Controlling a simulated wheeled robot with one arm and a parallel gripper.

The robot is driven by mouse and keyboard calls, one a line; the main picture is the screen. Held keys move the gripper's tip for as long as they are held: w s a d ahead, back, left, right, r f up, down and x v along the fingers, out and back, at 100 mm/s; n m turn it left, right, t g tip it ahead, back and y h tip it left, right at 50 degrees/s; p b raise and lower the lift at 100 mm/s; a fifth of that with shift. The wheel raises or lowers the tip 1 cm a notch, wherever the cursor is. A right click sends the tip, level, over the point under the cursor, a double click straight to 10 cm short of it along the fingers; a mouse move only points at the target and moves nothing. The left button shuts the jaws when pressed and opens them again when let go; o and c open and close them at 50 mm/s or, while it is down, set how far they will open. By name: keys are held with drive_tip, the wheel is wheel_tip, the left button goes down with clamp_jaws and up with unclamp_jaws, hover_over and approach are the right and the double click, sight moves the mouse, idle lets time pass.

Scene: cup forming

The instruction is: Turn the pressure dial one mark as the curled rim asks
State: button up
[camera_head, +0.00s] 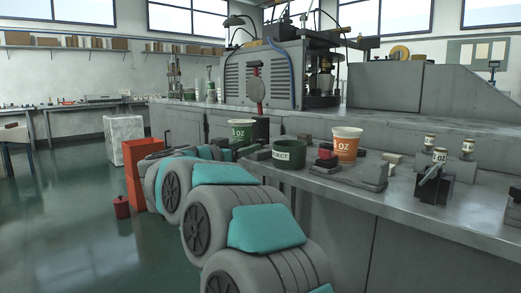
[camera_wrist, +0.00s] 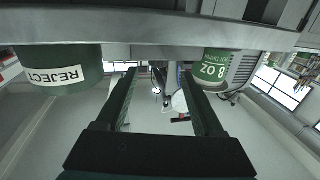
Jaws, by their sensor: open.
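In the head view a pale round disc (camera_head: 257,91) with a red lever above it is on the side of the grey machine; I cannot tell if it is the pressure dial, and no marks are readable. A green cup (camera_head: 240,134) and an orange cup (camera_head: 346,145), both marked OZ, stand on the bench; their rims are too small to judge. In the wrist view, which looks upside down, my gripper (camera_wrist: 160,75) has its two dark fingers apart with nothing held between them. The disc (camera_wrist: 180,101) shows far beyond them. The green cup (camera_wrist: 214,65) is beside the right finger.
A green REJECT bin (camera_head: 289,155) stands on the bench between the cups and also shows left in the wrist view (camera_wrist: 58,72).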

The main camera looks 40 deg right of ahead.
sight(261, 142)
drive_tip(key=shift+d+f, duration=0.3)
drive_tip(key=shift+d, duration=0.15)
drive_tip(key=x, duration=0.7)
drive_tip(key=shift+b, duration=0.35)
clamp_jaws()
